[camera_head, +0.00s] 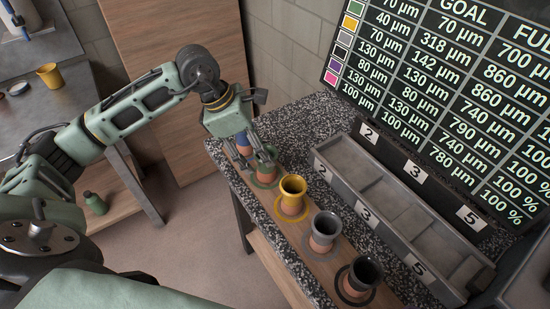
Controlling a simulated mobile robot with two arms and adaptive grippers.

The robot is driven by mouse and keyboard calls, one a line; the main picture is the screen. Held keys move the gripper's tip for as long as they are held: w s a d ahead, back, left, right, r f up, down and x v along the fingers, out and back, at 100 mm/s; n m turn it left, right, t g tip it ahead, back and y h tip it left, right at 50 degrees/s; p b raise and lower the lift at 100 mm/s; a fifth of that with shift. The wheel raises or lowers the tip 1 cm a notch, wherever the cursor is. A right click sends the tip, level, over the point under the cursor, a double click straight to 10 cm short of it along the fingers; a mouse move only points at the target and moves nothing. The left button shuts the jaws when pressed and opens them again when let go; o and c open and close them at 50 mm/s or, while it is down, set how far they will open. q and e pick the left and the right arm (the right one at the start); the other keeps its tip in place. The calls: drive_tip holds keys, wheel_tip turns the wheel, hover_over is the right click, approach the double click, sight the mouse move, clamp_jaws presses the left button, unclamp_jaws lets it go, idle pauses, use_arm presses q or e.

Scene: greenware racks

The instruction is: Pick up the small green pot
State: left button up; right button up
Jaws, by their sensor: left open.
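My right gripper is not in view.
A blue pot (243,143) stands just behind the gripper. Yellow (292,190), grey (326,226) and black (362,274) pots continue the row. A numbered grey compartment tray (352,199) and a chart screen (450,90) stand to the right.

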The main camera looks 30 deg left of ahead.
use_arm(q)
drive_tip(key=p+x, duration=0.1)
drive_tip(key=x, duration=0.1)
drive_tip(key=shift+f, duration=0.35)
drive_tip(key=p+x, duration=0.1)
drive_tip(key=x, duration=0.2)
drive_tip(key=shift+w+f, duration=0.1)
drive_tip(key=shift+f, duration=0.25)
drive_tip(key=shift+w+d+f+p, duration=0.1)
drive_tip(key=shift+d+f+p, duration=0.05)
drive_tip(key=shift+f+p, duration=0.15)
drive_tip(key=shift+f, duration=0.15)
drive_tip(key=c, duration=1.3)
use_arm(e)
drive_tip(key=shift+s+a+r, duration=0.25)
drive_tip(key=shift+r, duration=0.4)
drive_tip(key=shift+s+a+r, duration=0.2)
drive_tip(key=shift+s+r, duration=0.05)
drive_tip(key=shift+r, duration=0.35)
